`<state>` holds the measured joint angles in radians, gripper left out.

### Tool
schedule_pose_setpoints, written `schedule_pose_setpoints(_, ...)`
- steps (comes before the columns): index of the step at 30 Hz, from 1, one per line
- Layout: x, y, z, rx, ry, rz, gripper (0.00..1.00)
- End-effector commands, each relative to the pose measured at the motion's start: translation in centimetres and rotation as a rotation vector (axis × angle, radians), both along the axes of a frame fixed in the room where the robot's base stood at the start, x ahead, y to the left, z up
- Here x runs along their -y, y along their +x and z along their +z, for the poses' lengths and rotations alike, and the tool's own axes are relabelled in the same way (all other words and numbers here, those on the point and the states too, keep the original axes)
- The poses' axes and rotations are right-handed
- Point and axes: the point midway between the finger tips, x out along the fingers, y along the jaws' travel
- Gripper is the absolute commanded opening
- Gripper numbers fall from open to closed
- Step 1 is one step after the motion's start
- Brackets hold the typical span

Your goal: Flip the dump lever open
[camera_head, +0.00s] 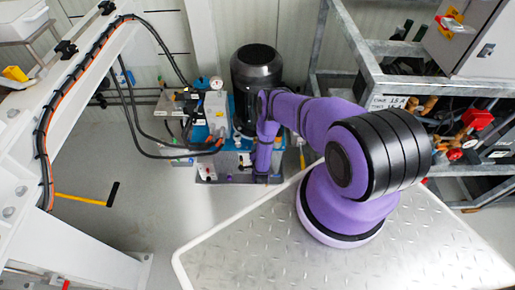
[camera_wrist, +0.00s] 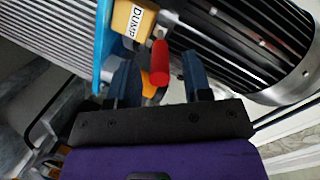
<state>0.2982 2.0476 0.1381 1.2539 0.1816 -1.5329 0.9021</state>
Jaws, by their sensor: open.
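The dump lever's red handle (camera_wrist: 160,62) shows in the wrist view, just below and right of a tan plate marked DUMP (camera_wrist: 135,20). My gripper (camera_wrist: 159,66) is open, with one blue-grey finger on each side of the red handle. There is a gap on both sides, wider on the right; the depth between handle and fingers is hard to judge. An orange-yellow part (camera_wrist: 150,86) shows below the handle, between the fingers. In the head view my arm reaches down at the pump unit (camera_head: 215,105), and the lever cannot be made out there.
A black finned motor (camera_head: 257,65) stands on the pump unit and fills the upper right of the wrist view. A blue plate (camera_wrist: 104,40) is close to the left finger. A metal rack with valves (camera_head: 460,140) stands at right, and a white frame with cables (camera_head: 75,90) at left.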

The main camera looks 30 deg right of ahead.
Motion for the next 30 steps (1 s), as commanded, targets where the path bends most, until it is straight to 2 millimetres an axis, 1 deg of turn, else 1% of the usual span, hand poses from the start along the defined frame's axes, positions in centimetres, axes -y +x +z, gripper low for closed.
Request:
schedule_pose_setpoints(3,0.7,1.2,-0.3,0.000,0.000,-0.001,0.45)
schedule_pose_setpoints(6,1.0,1.8,-0.4,0.001,-0.001,0.000,0.45)
schedule_pose_setpoints(17,1.2,2.1,-0.6,-0.001,0.001,0.000,0.45)
schedule_pose_setpoints(18,1.2,2.1,-0.6,-0.001,0.001,0.000,0.36)
schedule_pose_setpoints(20,1.2,2.1,-0.6,-0.001,0.001,0.000,0.22)
schedule_pose_setpoints(21,1.2,2.1,-0.6,-0.001,0.002,0.000,0.13)
schedule_pose_setpoints(23,1.2,2.1,-0.6,-0.001,0.002,0.000,0.00)
schedule_pose_setpoints(30,1.2,2.1,-0.5,-0.005,0.004,0.000,0.00)
